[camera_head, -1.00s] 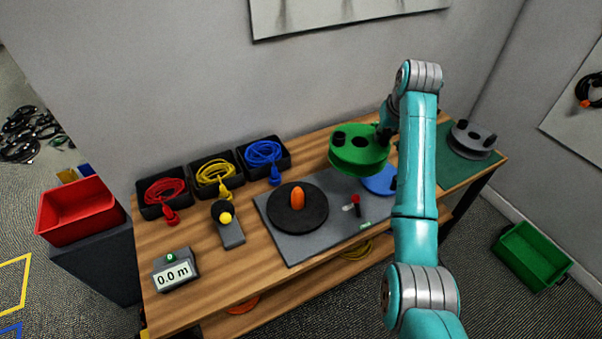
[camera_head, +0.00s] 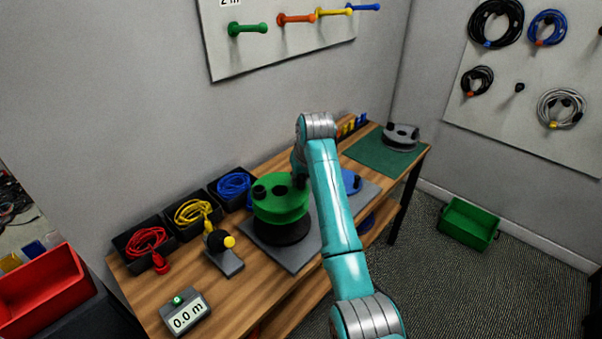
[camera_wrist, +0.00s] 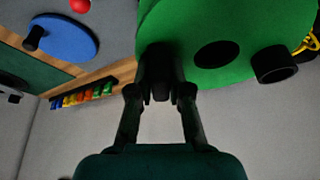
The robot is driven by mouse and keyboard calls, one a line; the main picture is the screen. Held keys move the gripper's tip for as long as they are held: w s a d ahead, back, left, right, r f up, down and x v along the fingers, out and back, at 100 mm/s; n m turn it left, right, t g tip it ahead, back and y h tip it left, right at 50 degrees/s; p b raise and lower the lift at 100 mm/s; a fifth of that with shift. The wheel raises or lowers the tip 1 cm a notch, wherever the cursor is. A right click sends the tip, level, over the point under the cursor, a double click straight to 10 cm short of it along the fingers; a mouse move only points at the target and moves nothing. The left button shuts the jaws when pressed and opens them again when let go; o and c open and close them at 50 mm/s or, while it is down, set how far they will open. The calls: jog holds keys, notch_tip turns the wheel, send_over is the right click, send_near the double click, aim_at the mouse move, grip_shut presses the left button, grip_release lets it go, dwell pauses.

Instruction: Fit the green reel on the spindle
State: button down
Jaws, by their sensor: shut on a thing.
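The green reel (camera_head: 282,209) is held by its rim, directly over the black round platform (camera_head: 285,238) on the grey plate. My gripper (camera_head: 300,180) is at the reel's right side in the head view. In the wrist view my gripper (camera_wrist: 160,88) is shut on a dark part at the edge of the green reel (camera_wrist: 205,18). The reel looks about level, with a dark centre hole and a black knob. The orange spindle is hidden by the reel. I cannot tell whether the reel is around it or above it.
A blue disc (camera_head: 350,182) lies right of the reel. A black crank stand with a yellow knob (camera_head: 229,241) and a length display (camera_head: 186,315) are left and in front. Cable bins (camera_head: 193,214) line the back. A grey reel (camera_head: 402,135) sits on the green mat (camera_head: 372,154).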

jog(key=shift+f, duration=3.65)
jog(key=c, duration=1)
grip_release()
